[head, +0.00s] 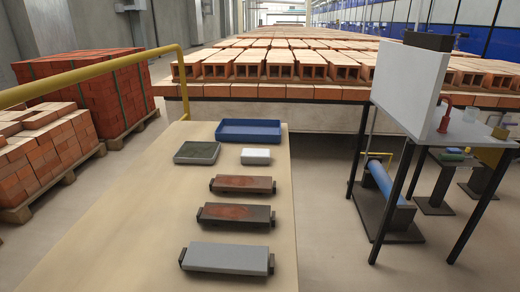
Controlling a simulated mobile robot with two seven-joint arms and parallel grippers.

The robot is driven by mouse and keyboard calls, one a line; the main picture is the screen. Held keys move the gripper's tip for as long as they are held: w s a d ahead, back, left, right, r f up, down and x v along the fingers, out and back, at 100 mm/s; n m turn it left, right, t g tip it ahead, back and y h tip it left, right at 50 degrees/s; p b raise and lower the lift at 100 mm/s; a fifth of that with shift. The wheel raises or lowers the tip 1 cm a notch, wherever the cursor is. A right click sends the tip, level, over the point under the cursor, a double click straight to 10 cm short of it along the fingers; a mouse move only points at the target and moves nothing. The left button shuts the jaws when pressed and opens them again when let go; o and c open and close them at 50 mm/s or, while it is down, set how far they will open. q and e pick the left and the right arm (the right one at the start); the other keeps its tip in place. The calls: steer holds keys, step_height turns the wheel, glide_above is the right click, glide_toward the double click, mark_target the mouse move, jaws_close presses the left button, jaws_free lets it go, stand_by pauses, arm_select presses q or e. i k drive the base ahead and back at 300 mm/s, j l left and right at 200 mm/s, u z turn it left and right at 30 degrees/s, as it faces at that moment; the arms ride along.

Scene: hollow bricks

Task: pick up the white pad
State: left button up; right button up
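The white pad (255,156) is a small white block lying flat on the beige table (110,235). It sits just below the blue tray (248,131) and to the right of a shallow grey-green tray (197,152). Nothing covers it. Neither of my grippers is in view.
Two reddish-brown blocks with dark end grips (243,184) (236,214) and a grey one (227,258) lie nearer on the table. A yellow rail (90,72) crosses at the left. A metal stand with a white panel (410,85) is at the right. The table's left side is clear.

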mark_target(259, 157)
steer(key=i+j+z, duration=0.4)
steer(key=i, duration=0.2)
steer(key=i+j+z, duration=0.4)
steer(key=i+j, duration=0.15)
steer(key=i+j+z, duration=0.4)
steer(key=j, duration=0.3)
